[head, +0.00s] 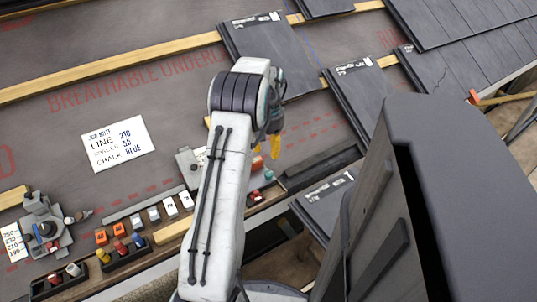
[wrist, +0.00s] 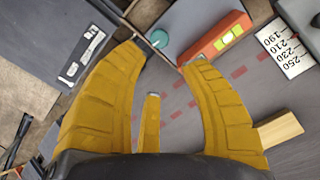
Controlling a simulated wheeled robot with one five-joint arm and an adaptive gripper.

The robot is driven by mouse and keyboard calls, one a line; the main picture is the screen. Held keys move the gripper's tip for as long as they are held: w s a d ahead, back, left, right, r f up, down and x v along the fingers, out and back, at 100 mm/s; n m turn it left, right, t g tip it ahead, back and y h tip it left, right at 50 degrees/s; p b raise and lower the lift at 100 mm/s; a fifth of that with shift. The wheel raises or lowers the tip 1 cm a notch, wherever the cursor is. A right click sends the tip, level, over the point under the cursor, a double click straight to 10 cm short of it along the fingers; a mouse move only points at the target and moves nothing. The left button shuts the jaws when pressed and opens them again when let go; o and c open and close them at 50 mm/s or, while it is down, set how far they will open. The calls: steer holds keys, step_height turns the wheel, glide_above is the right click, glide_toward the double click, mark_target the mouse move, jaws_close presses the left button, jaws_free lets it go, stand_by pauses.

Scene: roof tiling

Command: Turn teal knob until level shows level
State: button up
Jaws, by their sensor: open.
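The round teal knob (wrist: 159,38) shows in the wrist view, just beyond the tips of my gripper (wrist: 165,56). The yellow fingers are spread apart, and the left tip lies close to the knob; I cannot tell if they touch. An orange spirit level (wrist: 216,38) with a yellow-green vial (wrist: 229,38) lies to the right of the knob, tilted in the picture. The bubble is too small to read. In the head view my gripper (head: 268,155) points down beside my arm, and my arm hides most of the area around it.
A number card (wrist: 285,48) lies right of the level.

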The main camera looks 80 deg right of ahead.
steer(key=shift+r, duration=0.25)
steer(key=shift+o, duration=1.5)
steer(key=shift+f, duration=0.25)
steer(key=m+b, duration=0.3)
steer(key=m, duration=0.1)
glide_above(269, 173)
step_height(269, 173, down, 5)
steer(key=shift+r, duration=0.1)
steer(key=shift+m, duration=0.3)
steer(key=shift+f+b, duration=0.95)
steer(key=shift+f, duration=2.5)
jaws_close()
